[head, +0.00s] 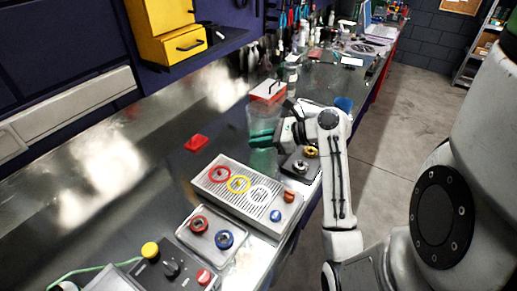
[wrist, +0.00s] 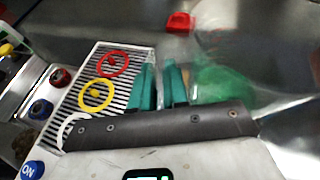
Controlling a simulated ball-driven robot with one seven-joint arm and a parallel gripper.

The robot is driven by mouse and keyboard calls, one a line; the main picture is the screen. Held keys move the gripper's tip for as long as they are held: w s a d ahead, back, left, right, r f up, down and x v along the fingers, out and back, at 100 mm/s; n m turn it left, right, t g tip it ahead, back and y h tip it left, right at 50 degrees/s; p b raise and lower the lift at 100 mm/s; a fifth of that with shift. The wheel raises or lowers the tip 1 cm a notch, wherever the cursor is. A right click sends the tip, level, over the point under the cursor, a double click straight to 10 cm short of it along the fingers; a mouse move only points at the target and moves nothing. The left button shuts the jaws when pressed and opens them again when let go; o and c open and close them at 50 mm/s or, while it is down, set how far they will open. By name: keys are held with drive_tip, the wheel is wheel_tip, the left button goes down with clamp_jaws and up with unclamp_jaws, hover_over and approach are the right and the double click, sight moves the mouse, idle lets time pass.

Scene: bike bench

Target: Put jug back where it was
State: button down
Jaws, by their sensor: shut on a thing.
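The jug (head: 261,117) is clear, with green showing low in it. It appears upright above the bench, just behind the ringed tray. In the wrist view the jug's see-through body is faint, with a green patch (wrist: 225,85) right of the fingers. My gripper (head: 276,134) is shut on the jug from its right side in the head view. The teal fingers (wrist: 161,82) show in the wrist view. The exact grip point and the jug's base are hard to make out.
A slatted tray (head: 216,189) bears red, yellow and white rings. In front of it is a smaller tray (head: 207,242) with red and blue knobs. A red block (head: 196,143) lies to the left. A red-and-white box (head: 267,91) stands behind the jug. Bare bench lies left.

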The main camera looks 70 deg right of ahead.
sight(261, 150)
drive_tip(key=shift+w+d+f, duration=0.1)
drive_tip(key=shift+w+f, duration=0.1)
drive_tip(key=shift+f, duration=1.6)
drive_tip(key=c, duration=1.1)
unclamp_jaws()
drive_tip(key=shift+f, duration=0.1)
drive_tip(key=shift+s+r, duration=0.3)
drive_tip(key=shift+s, duration=0.05)
drive_tip(key=v, duration=1.1)
drive_tip(key=shift+s, duration=0.15)
